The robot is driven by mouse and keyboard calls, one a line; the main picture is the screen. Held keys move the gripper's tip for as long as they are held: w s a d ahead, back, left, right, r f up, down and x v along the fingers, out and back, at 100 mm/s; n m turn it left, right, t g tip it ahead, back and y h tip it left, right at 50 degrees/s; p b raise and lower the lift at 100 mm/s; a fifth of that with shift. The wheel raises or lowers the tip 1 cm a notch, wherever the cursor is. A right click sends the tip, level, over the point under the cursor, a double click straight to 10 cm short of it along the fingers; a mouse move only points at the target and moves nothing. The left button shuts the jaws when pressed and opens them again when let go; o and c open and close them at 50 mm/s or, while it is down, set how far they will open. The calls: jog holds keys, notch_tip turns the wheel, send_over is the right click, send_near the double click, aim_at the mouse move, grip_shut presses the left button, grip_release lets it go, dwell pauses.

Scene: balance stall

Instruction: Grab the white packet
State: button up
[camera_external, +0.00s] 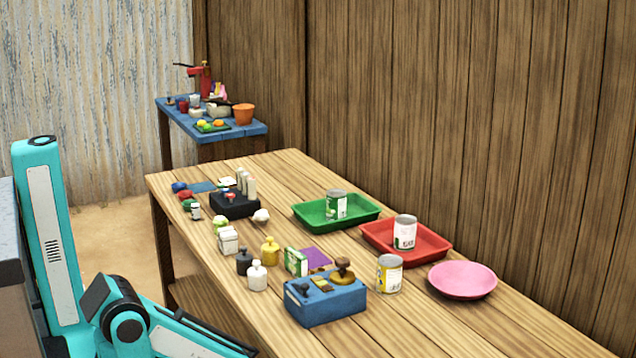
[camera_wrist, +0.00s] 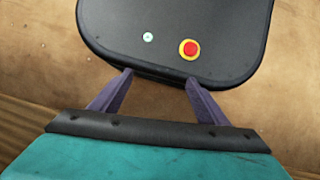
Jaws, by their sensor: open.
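A small white packet (camera_external: 228,241) stands on the wooden table (camera_external: 430,325), left of its middle in the external view. It stands behind the dark and white bottles and in front of a small pale green-white item. My gripper (camera_wrist: 159,77) shows in the wrist view with its two purple fingers apart and nothing between them. The packet does not show in the wrist view. In the external view only my arm's links show at the lower left; my gripper is out of the picture, so its distance from the packet cannot be told.
Around the packet stand a dark bottle (camera_external: 244,262), a white bottle (camera_external: 257,276), a yellow bottle (camera_external: 270,251) and a black weight holder (camera_external: 232,206). A blue box (camera_external: 330,308) stands nearer. Green (camera_external: 362,213) and red (camera_external: 432,251) trays hold cans. The table's near right is clear.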

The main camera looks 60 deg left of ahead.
jog(key=w+a+r+n+t+h+p, duration=0.4)
jog(key=w+a+r+n+t, duration=0.1)
jog(key=a+r+n, duration=0.35)
jog(key=w+a+r+n+t+h+p, duration=0.35)
jog(key=a+r+n, duration=0.35)
jog(key=r+n, duration=0.3)
jog(key=s+a+r+n+t+y+p, duration=0.35)
jog(key=a+r+n+t, duration=0.3)
jog(key=a+r, duration=0.55)
jog(key=s+a+r+n+t+y+p, duration=0.2)
jog(key=s+a+r+n+t, duration=0.4)
jog(key=a+r, duration=0.6)
jog(key=w+a+r+n+t+y, duration=0.1)
jog(key=w+a+r+n+t, duration=0.1)
jog(key=w+a+r, duration=0.2)
jog(key=w+r, duration=0.1)
jog(key=w, duration=0.2)
jog(key=shift+w+r+b, duration=0.15)
jog(key=shift+b, duration=0.15)
jog(key=shift+w, duration=0.1)
